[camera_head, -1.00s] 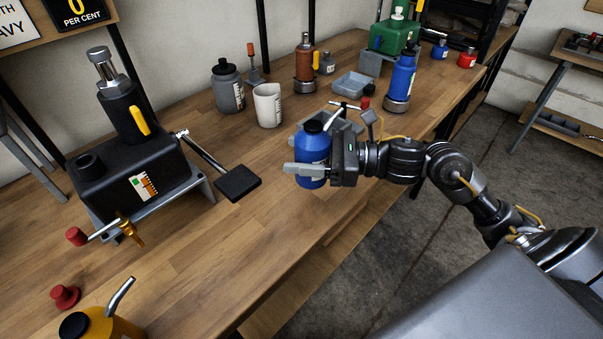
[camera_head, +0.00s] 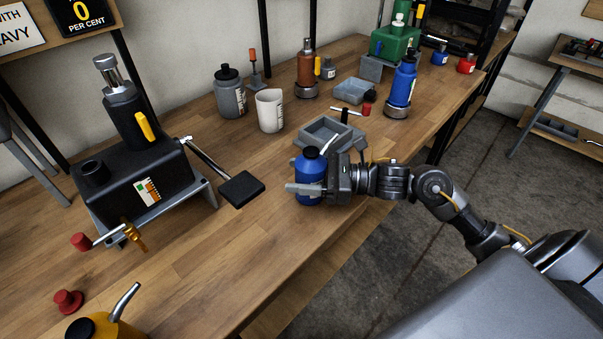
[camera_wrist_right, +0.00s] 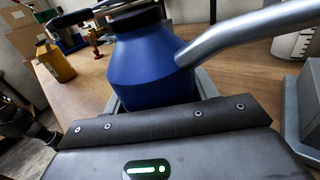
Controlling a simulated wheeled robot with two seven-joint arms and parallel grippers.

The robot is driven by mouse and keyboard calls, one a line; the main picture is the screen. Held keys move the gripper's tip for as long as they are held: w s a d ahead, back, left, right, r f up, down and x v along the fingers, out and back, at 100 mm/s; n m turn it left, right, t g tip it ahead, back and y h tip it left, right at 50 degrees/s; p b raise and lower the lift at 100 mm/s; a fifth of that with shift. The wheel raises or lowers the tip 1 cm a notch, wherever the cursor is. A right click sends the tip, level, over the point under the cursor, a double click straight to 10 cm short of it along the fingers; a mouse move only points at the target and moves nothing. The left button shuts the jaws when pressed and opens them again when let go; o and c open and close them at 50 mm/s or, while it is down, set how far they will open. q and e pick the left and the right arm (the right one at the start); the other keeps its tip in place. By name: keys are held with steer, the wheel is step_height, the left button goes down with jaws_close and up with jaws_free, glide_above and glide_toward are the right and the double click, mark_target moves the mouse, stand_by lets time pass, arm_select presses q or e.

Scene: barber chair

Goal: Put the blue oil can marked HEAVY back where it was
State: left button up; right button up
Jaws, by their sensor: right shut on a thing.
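The blue oil can (camera_head: 311,172) has a black cap and a thin silver spout. It is upright, low over the bench near its front edge; I cannot tell whether its base touches the wood. My left gripper is not in view.
A grey open tray (camera_head: 318,133) lies just behind the can. A black hydraulic press unit (camera_head: 130,185) with a lever pad (camera_head: 241,188) stands left. A yellow oil can (camera_head: 92,328) is at the lower left. Bottles and a cup (camera_head: 270,112) stand behind.

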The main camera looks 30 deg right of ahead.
steer(key=shift+f, duration=0.25)
steer(key=o, duration=0.9)
steer(key=shift+d+f, duration=0.1)
steer(key=o, duration=0.5)
